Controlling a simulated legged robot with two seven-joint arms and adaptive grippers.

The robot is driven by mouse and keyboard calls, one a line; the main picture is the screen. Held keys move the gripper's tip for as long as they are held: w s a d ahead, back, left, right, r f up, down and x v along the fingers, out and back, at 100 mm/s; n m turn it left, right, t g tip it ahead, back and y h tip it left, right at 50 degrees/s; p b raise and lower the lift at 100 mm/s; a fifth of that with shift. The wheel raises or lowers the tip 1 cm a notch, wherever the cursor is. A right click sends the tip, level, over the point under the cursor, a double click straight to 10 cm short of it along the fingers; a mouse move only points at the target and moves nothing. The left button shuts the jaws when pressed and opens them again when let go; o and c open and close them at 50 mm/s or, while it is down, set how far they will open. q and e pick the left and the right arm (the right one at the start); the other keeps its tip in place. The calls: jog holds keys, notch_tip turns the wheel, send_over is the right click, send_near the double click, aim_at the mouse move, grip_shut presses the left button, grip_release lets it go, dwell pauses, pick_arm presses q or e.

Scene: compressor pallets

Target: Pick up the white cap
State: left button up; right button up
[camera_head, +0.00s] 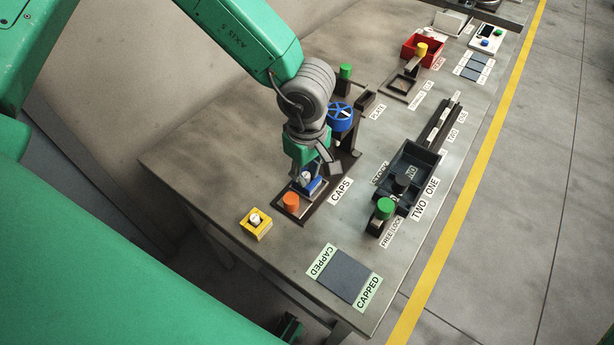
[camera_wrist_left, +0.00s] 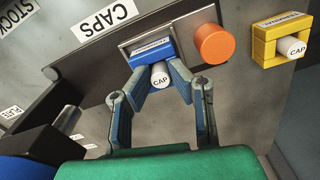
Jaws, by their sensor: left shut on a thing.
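A white cap (camera_wrist_left: 160,75) marked CAP sits at the mouth of a blue dispenser (camera_wrist_left: 152,50) in the left wrist view. My left gripper (camera_wrist_left: 162,84) is shut on this cap, with one finger on each side. In the head view my left gripper (camera_head: 308,178) reaches down over the blue dispenser (camera_head: 313,187), and the cap shows small and partly covered there. My right gripper is not seen.
An orange button (camera_head: 291,201) stands close beside the blue dispenser. A blue handwheel (camera_head: 340,117) is behind my gripper. A dark tray (camera_head: 432,158) and a green button (camera_head: 385,208) are to the right. A dark pad labelled CAPPED (camera_head: 343,275) lies at the front with bare table around it.

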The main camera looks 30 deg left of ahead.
aim_at(308, 176)
pick_arm(q)
jog(key=shift+s+d+r, duration=0.1)
jog(key=shift+d, duration=0.1)
notch_tip(308, 176, up, 9)
jog(key=shift+a+f+p, duration=0.1)
jog(key=shift+a+p, duration=0.05)
jog(key=shift+p, duration=0.7)
jog(key=shift+r, duration=0.45)
